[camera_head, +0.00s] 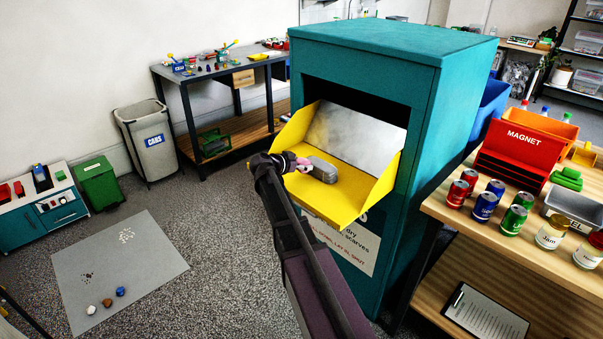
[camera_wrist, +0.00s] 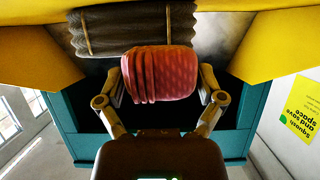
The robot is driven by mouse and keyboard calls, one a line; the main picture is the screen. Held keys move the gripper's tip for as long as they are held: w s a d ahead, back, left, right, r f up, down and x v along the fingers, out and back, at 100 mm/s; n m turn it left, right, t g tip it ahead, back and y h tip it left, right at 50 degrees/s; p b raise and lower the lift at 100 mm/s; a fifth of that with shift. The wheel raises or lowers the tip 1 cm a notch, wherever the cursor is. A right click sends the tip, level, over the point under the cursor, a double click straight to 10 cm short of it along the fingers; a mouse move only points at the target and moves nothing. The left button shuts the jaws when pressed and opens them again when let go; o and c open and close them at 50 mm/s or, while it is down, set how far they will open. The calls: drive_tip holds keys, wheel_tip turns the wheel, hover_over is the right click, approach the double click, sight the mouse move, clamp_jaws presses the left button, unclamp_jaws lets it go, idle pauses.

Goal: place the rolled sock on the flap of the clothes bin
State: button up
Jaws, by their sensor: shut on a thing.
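The teal clothes bin (camera_head: 462,95) stands in the middle of the head view, with its yellow flap (camera_head: 345,203) folded open. My gripper (camera_head: 298,164) is over the left part of the flap. It is shut on a pink-red rolled sock (camera_wrist: 160,74), which the wrist view shows between the two fingers; only a bit of the sock (camera_head: 304,161) shows in the head view. A grey ribbed roll (camera_head: 322,172) lies on the flap just beside the sock; it also shows in the wrist view (camera_wrist: 133,28). I cannot tell whether the sock touches the flap.
The flap has raised yellow side walls and a metal plate (camera_head: 355,138) behind it. A wooden table (camera_head: 450,213) with cans and a red magnet box (camera_head: 520,152) stands close on the right. A grey cans bin (camera_head: 147,145) and a workbench stand behind left.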

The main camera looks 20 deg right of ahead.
sight(302, 179)
drive_tip(key=shift+f+b, duration=1.75)
drive_tip(key=shift+f, duration=0.05)
drive_tip(key=shift+f, duration=0.1)
drive_tip(key=o, duration=0.8)
drive_tip(key=shift+a+r, duration=0.1)
drive_tip(key=shift+r, duration=0.2)
drive_tip(key=p+v, duration=0.4)
drive_tip(key=v, duration=0.7)
drive_tip(key=shift+s+a+p, duration=0.15)
drive_tip(key=shift+a+p, duration=0.15)
drive_tip(key=shift+a, duration=0.05)
drive_tip(key=shift+s, duration=0.1)
